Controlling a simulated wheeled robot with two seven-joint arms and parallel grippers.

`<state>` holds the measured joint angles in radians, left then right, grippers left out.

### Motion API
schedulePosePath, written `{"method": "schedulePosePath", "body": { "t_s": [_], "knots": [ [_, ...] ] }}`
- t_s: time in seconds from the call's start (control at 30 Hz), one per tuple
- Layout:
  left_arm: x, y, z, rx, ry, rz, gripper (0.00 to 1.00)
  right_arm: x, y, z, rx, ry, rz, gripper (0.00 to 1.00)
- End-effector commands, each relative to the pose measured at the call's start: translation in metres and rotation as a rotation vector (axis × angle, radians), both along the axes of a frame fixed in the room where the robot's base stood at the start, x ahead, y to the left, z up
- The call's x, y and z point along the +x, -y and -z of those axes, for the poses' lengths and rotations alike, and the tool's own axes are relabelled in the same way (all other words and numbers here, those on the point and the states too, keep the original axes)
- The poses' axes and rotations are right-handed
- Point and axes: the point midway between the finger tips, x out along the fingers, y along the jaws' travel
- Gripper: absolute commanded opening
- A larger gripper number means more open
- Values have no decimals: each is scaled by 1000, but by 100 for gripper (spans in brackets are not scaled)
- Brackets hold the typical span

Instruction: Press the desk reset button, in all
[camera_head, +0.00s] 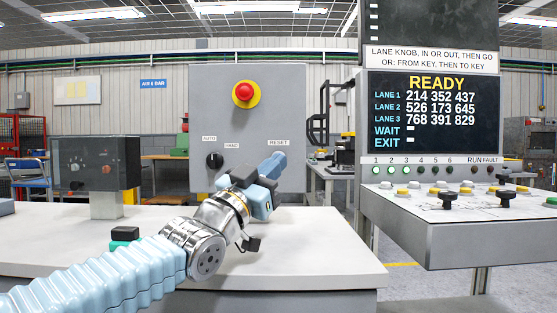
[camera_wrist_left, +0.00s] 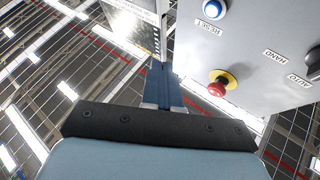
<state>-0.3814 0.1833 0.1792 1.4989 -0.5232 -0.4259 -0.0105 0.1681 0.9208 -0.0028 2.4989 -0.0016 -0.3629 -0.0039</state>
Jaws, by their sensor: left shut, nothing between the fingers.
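A grey control panel (camera_head: 250,125) stands behind the white desk (camera_head: 300,240) and carries a RESET label at its right. The reset button is hidden in the head view behind my left gripper (camera_head: 278,162), whose tips are just below that label. In the left wrist view the reset button (camera_wrist_left: 214,9) is a blue cap in a pale ring, at the top beside an upside-down RESET label. My left gripper also shows there (camera_wrist_left: 162,68), shut and empty, its tips apart from the button in the picture. My right gripper is in neither view.
The panel also has a red emergency stop (camera_head: 244,92) on yellow and a black AUTO/HAND knob (camera_head: 214,160). A grey box (camera_head: 95,164) stands on the desk at left. A console (camera_head: 440,215) with a READY screen (camera_head: 433,115) is at right. The desk's front right is clear.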

Motion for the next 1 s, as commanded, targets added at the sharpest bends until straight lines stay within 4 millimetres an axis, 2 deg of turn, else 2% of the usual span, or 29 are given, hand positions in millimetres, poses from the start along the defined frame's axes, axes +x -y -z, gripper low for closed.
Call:
{"method": "schedulePosePath", "body": {
  "t_s": [0.17, 0.57, 0.8, 1.0],
  "knots": [
    [10, 0, -3, 0, -2, -2, 0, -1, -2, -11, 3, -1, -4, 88],
    [64, 0, -5, 0, -3, -1, 0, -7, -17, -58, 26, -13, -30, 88],
    [84, 0, -2, 0, -2, -1, 0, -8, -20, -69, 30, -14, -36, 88],
    [88, 0, 0, -1, -1, 0, 0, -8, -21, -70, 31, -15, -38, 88]
  ]
}}
